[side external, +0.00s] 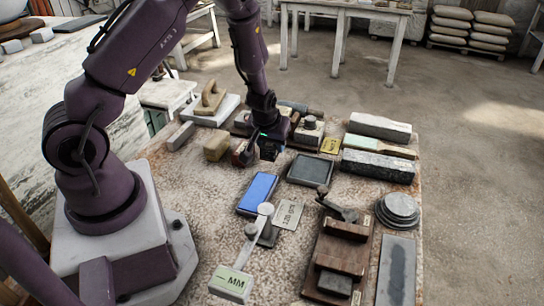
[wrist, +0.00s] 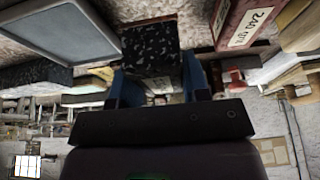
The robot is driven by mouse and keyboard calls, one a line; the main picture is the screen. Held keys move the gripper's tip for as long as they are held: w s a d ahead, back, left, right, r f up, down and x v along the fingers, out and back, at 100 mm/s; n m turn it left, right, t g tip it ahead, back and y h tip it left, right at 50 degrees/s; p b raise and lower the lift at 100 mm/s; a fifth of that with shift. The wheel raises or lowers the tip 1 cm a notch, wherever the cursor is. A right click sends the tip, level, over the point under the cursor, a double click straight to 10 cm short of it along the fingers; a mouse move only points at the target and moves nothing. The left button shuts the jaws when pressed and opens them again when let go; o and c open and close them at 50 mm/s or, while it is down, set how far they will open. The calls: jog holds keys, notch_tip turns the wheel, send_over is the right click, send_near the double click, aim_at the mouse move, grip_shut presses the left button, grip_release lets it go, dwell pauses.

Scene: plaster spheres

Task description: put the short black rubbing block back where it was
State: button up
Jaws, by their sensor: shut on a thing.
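The short black rubbing block (wrist: 150,46), dark with pale speckles, sits between the two blue fingers of my gripper (wrist: 155,68) in the wrist view. My gripper is shut on it. In the side view my gripper (side external: 267,143) is over the back middle of the stone-topped table, with the dark block (side external: 269,152) low under it. It is beside a red box (side external: 240,154), whose label shows in the wrist view (wrist: 238,30). I cannot tell whether the block touches the table.
A grey-rimmed dark tray (side external: 311,169) lies right of my gripper, and a blue stone (side external: 258,191) in front. A long black speckled block (side external: 377,166) lies farther right. A wooden rack (side external: 339,250), a balance-like tool (side external: 250,232) and grey discs (side external: 398,209) crowd the front.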

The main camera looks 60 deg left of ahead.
jog(key=shift+f, duration=2)
jog(key=o, duration=1)
jog(key=shift+f, duration=0.15)
jog(key=s+d+r+m+h, duration=0.15)
jog(key=d+r, duration=0.25)
jog(key=r, duration=0.4)
jog(key=s+d+r+m+t+h, duration=0.15)
jog(key=d+r, duration=0.25)
jog(key=r, duration=0.4)
jog(key=s+d+r+m+h, duration=0.1)
jog(key=s+d+r, duration=0.25)
jog(key=r, duration=0.45)
jog(key=s+d+r+m, duration=0.1)
jog(key=s+r, duration=0.2)
jog(key=s+d+r+m, duration=0.2)
jog(key=s+r, duration=0.1)
jog(key=s, duration=0.1)
jog(key=s+d+r+m+t, duration=0.1)
jog(key=s+r+m, duration=0.1)
jog(key=s+r, duration=0.2)
jog(key=shift+s+d+y, duration=0.15)
jog(key=shift+d+y, duration=0.05)
jog(key=shift+y, duration=0.2)
